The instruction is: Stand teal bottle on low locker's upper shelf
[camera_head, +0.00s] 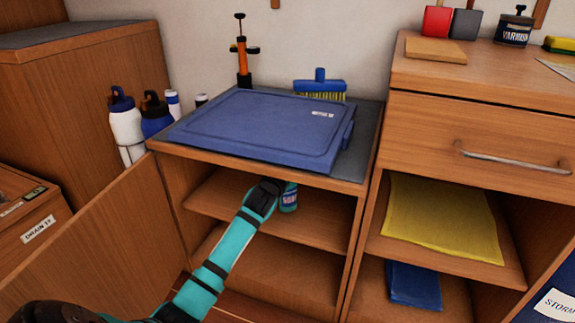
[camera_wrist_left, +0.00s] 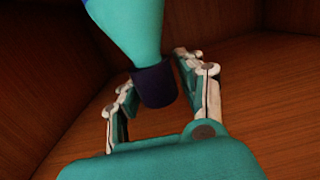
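The teal bottle (camera_head: 289,198) with a pale label is inside the low locker (camera_head: 363,165), at its upper shelf (camera_head: 325,221). In the left wrist view the bottle's teal body (camera_wrist_left: 130,25) and dark cap (camera_wrist_left: 155,87) show. My left gripper (camera_head: 272,190) reaches into the upper compartment beside the bottle and partly hides it. In the left wrist view its fingers (camera_wrist_left: 153,75) are apart on either side of the cap, with a gap visible at the right. The bottle's base contact with the shelf is hidden. My right gripper is not in view.
The locker's open door (camera_head: 120,235) stands at the left. A blue case (camera_head: 265,130) lies on the locker top, with a brush (camera_head: 320,84) behind it. The lower compartment (camera_head: 265,275) looks empty. A yellow cloth (camera_head: 440,215) lies in the right cabinet.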

